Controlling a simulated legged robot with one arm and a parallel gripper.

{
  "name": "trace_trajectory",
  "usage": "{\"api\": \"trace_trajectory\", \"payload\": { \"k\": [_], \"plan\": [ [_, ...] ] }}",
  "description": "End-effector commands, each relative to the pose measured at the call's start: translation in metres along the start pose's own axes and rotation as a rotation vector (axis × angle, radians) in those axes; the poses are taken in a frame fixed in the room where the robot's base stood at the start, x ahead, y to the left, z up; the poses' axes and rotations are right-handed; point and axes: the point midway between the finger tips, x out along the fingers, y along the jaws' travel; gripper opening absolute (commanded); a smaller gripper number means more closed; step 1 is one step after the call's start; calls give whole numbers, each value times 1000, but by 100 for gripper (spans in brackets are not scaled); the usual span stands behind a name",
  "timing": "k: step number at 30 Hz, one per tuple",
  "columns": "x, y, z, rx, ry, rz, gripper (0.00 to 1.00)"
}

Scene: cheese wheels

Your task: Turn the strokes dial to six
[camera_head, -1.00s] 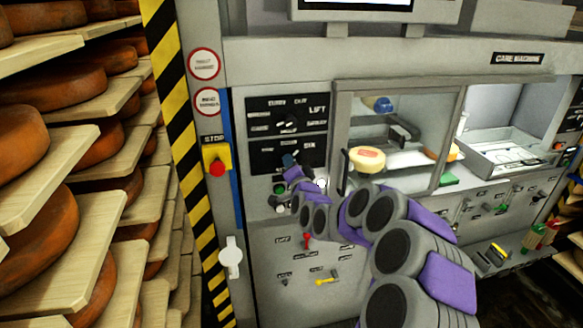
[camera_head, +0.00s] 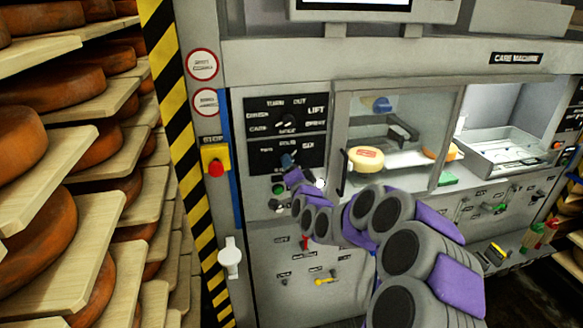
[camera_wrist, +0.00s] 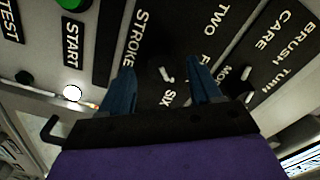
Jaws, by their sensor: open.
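The strokes dial (camera_wrist: 167,75) is a dark knob with a white pointer mark on a black panel (camera_wrist: 145,45). The panel reads STROKE, TWO, a partly covered word starting with F, and SIX. In the wrist view my gripper (camera_wrist: 163,70) is open, one blue finger on each side of the dial. I cannot tell whether the fingers touch it. The white mark lies near the SIX label; its exact setting is unclear. In the head view my gripper (camera_head: 289,163) is at the lower black panel (camera_head: 260,158) and hides the dial.
A second dial (camera_head: 287,122) sits on the panel just above, with CARE, BRUSH and TURN labels. A green button (camera_head: 279,188) is below my gripper. A red stop button (camera_head: 216,168) is at left, beside cheese shelves (camera_head: 100,215). A glass-fronted chamber (camera_head: 400,115) is at right.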

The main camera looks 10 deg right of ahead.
Motion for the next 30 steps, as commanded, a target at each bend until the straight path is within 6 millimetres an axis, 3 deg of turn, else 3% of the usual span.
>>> {"api": "trace_trajectory", "payload": {
  "k": [27,30],
  "plan": [
    [-132,4,2,3,2,1,63],
    [-136,5,4,-3,-2,-2,63]
  ]
}}
